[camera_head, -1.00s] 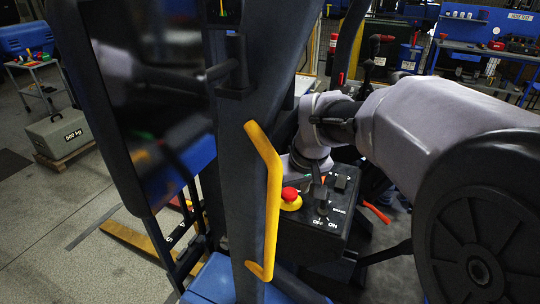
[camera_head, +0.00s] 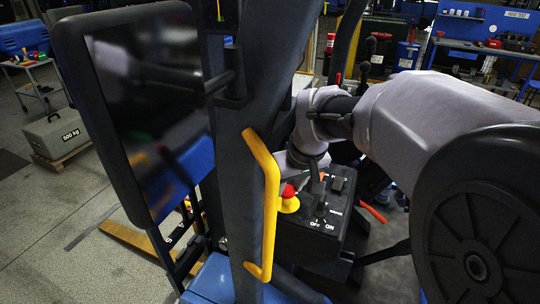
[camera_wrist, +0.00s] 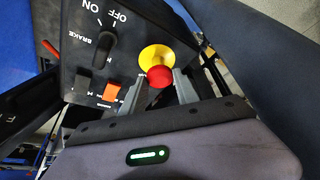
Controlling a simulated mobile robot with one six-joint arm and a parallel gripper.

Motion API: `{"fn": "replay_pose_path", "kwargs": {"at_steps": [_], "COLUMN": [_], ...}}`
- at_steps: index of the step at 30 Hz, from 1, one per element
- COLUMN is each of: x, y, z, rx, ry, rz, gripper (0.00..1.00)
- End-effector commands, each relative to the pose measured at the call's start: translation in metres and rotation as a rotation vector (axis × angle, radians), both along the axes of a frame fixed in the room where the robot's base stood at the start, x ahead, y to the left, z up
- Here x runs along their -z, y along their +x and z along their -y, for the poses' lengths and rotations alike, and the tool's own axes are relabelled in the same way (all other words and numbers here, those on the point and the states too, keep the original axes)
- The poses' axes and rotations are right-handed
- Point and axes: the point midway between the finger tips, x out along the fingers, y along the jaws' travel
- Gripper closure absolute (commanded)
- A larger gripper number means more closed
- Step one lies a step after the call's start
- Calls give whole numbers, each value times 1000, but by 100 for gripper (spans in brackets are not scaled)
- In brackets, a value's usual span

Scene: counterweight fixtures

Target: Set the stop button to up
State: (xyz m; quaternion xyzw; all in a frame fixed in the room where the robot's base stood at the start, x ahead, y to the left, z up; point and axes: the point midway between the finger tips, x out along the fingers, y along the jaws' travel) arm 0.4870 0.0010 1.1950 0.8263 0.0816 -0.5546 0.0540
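The stop button is a red mushroom knob (camera_wrist: 159,76) on a round yellow base (camera_wrist: 158,55), on the black control panel (camera_wrist: 70,55). It also shows in the head view (camera_head: 288,190), partly behind the yellow handle. My gripper (camera_wrist: 160,79) is at the button, with one grey finger on each side of the red knob. The fingers stand apart, and a small gap seems to show on the left side; contact is hard to judge. In the head view my arm's end hides the fingers. The knob's exact height is not clear.
The panel also carries a black brake switch (camera_wrist: 105,45) marked OFF and ON and an orange rocker (camera_wrist: 112,91) close to the left finger. A yellow handle (camera_head: 265,205) on the dark mast stands just left of the button. A dark screen (camera_head: 150,110) is further left.

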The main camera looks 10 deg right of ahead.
Motion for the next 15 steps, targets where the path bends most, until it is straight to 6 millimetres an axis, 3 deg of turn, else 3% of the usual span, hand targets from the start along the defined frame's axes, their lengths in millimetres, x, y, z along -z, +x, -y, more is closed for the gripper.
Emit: {"fn": "replay_pose_path", "kwargs": {"at_steps": [1, 3, 4, 12, 15], "x": [-3, -2, -2, -2, -11], "y": [2, 1, 1, 1, -2], "z": [0, 0, 0, 0, 1], "rx": [0, 0, -1, -1, -1], "ry": [-1, -1, 0, 0, 0], "rz": [7, 7, 6, 5, 6], "gripper": [56, 42, 41, 41, 41]}}
